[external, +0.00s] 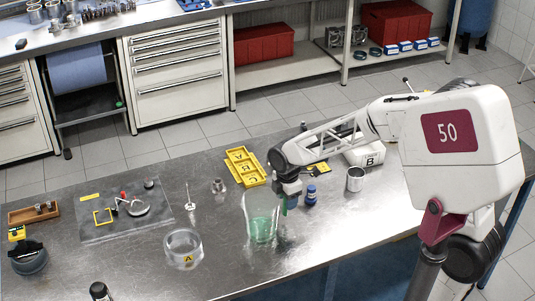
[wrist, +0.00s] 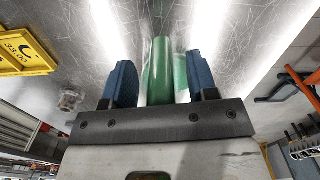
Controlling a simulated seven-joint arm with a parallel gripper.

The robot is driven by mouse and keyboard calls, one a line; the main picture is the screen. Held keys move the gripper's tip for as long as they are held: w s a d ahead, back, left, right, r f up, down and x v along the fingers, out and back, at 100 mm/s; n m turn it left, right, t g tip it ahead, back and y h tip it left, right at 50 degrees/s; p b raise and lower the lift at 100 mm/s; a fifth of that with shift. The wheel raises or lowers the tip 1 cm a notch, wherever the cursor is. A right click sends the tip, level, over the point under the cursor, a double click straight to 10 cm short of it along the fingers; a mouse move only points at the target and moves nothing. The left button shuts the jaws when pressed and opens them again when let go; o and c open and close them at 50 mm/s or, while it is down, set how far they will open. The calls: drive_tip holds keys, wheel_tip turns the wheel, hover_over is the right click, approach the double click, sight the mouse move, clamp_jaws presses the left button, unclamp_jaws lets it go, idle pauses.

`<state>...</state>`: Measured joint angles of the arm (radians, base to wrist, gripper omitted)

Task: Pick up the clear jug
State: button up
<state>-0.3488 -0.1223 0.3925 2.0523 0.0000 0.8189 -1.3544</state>
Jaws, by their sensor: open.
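The clear jug (external: 261,216) stands upright on the metal bench with green-tinted contents. A green upright bar that looks like its handle is at its right side, by my gripper (external: 288,200). In the wrist view, the green bar (wrist: 160,70) stands between the two blue fingers of my gripper (wrist: 161,80). The fingers are open, with a gap on each side of the bar. Part of the jug's right side is hidden by the gripper in the external view.
A clear round dish (external: 183,251) is to the left of the jug. Yellow trays (external: 243,167) lie behind it. The bench in front is clear.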

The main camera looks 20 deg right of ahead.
drive_tip(key=shift+c, duration=0.3)
clamp_jaws()
idle(0.3)
